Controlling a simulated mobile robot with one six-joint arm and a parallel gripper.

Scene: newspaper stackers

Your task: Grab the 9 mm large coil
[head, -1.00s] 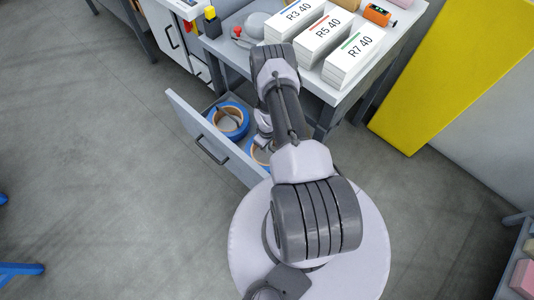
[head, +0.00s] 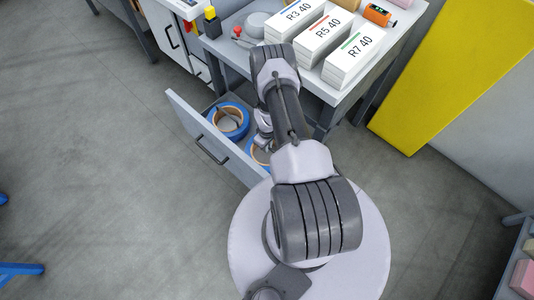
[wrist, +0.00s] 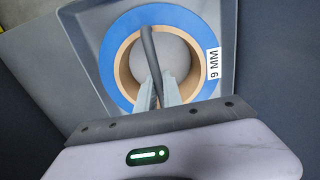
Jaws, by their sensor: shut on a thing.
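In the wrist view, a large blue coil (wrist: 112,62) with a tan inner ring lies in a corner of a grey drawer, with a white "9 MM" label (wrist: 213,63) on its right side. A dark bar handle (wrist: 148,45) runs across its middle. My gripper (wrist: 160,82) is shut on this handle, its two fingers on either side of it. In the head view, the open drawer (head: 212,148) holds a blue coil (head: 228,121) on the left. Another blue coil (head: 257,154) beside it is partly hidden by my arm.
The drawer belongs to a grey table carrying white paper stacks (head: 325,45) marked R3 40, R5 40 and R7 40, and an orange device (head: 378,14). A yellow panel (head: 440,75) stands to the right. The floor left of the drawer is clear.

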